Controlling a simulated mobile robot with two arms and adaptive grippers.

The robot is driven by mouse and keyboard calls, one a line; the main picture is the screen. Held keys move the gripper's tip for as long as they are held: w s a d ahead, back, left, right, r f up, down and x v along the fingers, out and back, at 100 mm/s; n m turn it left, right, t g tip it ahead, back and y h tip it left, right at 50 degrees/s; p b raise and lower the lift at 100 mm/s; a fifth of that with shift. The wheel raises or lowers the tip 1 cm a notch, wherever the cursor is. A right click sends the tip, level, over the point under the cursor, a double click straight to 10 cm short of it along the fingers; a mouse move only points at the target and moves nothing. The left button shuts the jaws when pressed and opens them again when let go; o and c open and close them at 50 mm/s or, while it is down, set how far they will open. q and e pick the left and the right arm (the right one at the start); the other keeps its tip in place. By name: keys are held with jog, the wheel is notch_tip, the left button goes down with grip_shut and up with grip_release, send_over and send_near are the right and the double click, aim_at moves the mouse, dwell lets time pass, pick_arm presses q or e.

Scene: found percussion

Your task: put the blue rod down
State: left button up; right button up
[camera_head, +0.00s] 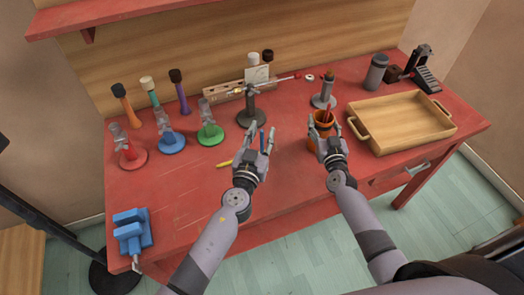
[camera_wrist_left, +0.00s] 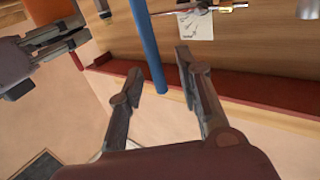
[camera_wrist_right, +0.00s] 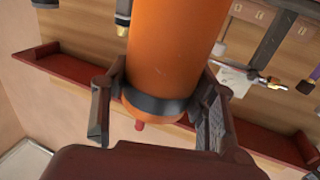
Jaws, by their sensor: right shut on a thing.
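The blue rod (camera_head: 262,141) is a thin stick at my left gripper (camera_head: 262,147). In the left wrist view the blue rod (camera_wrist_left: 147,45) runs between the two fingertips, with a visible gap on each side. The left fingers (camera_wrist_left: 158,66) are spread open. Whether the rod's far end touches the table cannot be told. My right gripper (camera_head: 325,143) is shut around an orange cup (camera_head: 324,126); the right wrist view shows the orange cup (camera_wrist_right: 175,45) with a dark band between its fingers. A red stick (camera_head: 327,113) stands in the cup.
A yellow stick (camera_head: 224,164) lies left of my left gripper. A wooden tray (camera_head: 372,150) is at the right. Red, blue and green stands (camera_head: 209,138) are at the left, and a dark-based stand (camera_head: 251,118) is behind.

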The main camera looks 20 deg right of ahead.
pick_arm(q)
jog(key=shift+w+d, duration=0.15)
jog(key=shift+w, duration=0.05)
jog(key=shift+c, duration=0.2)
grip_shut()
jog(key=shift+r, duration=0.15)
jog(key=shift+r, duration=1.6)
jog(key=v, duration=1.8)
